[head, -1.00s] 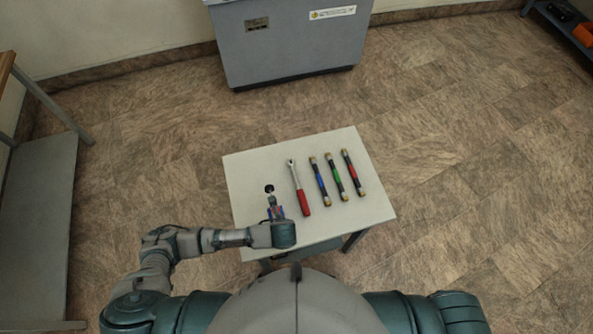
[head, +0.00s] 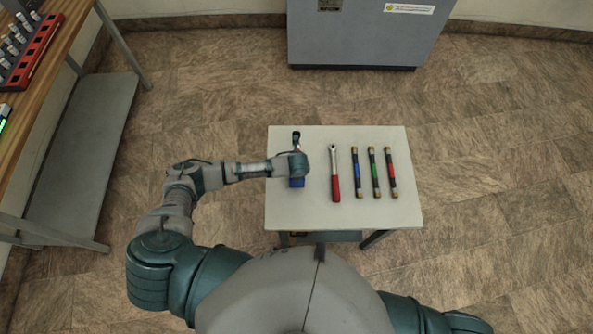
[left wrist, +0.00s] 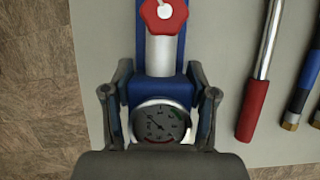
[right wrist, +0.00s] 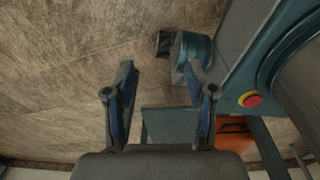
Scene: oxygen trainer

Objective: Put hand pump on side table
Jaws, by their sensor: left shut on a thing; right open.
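The hand pump (head: 297,183) is blue, with a black end, over the left part of the pale side table (head: 340,217). In the left wrist view the pump (left wrist: 158,57) shows a round gauge, a white barrel and a red knob. My left gripper (head: 295,160) is shut on it, with a finger on each side of the body near the gauge. The gripper hides part of the pump in the head view, and I cannot tell whether the pump touches the tabletop. My right gripper (right wrist: 162,78) is open and empty, away from the table.
A red-handled ratchet wrench (head: 335,172) lies right of the pump. Blue (head: 357,172), green (head: 374,172) and red (head: 391,172) banded rods lie farther right. A wooden workbench (head: 62,62) with a red rack (head: 30,55) is at left; a grey cabinet (head: 355,40) stands behind.

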